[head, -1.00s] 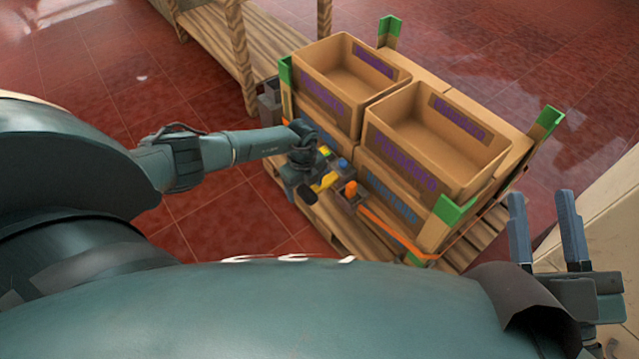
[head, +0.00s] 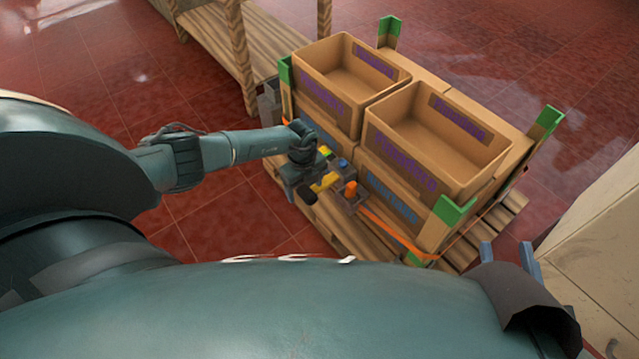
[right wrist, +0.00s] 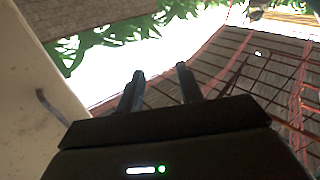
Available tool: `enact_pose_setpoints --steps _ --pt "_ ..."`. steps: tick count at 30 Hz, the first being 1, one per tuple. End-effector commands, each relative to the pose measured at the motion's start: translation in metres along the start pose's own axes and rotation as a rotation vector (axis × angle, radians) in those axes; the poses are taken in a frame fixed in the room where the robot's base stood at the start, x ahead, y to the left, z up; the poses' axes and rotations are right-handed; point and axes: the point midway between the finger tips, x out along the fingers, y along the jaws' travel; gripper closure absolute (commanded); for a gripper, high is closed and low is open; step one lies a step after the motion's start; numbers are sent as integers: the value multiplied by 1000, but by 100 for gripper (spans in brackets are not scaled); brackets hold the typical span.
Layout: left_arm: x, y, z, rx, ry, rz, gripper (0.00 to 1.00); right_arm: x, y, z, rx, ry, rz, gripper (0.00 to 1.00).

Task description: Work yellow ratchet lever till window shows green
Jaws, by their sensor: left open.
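The yellow lever (head: 325,182) shows as a small bar on the ratchet device, low on the near side of the pallet load. A small yellow-green patch (head: 325,152) shows above it; I cannot tell whether that is the window. My left gripper (head: 303,190) is open, pointing down right beside the lever's left end. Its fingertips are too small and dark to tell contact. My right gripper (head: 509,254) is far off at the right, partly behind my body. In the right wrist view its two fingers (right wrist: 160,78) stand apart with nothing between them.
An orange knob (head: 351,189) and a blue knob (head: 343,163) sit close to the lever. An orange strap (head: 400,236) runs around the load. Open cardboard boxes (head: 440,140) stack above, with green corner pieces (head: 448,210). A pale cabinet (head: 595,240) stands at the right.

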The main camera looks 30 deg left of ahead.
Motion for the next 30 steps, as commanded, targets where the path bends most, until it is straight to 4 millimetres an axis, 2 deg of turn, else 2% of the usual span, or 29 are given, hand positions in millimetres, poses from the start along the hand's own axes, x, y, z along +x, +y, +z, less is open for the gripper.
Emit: enact_pose_setpoints --steps 8,9,21,30 --pt "0 0 0 0 0 0 27 -10 -4 28 -4 -89 8 64" --pt "-11 0 0 0 0 -1 27 -10 0 21 7 -119 11 64" --pt "-52 0 0 0 0 0 27 -24 3 22 110 -408 -4 64" --pt "-76 0 0 0 0 0 27 -32 14 -3 177 -395 37 64"
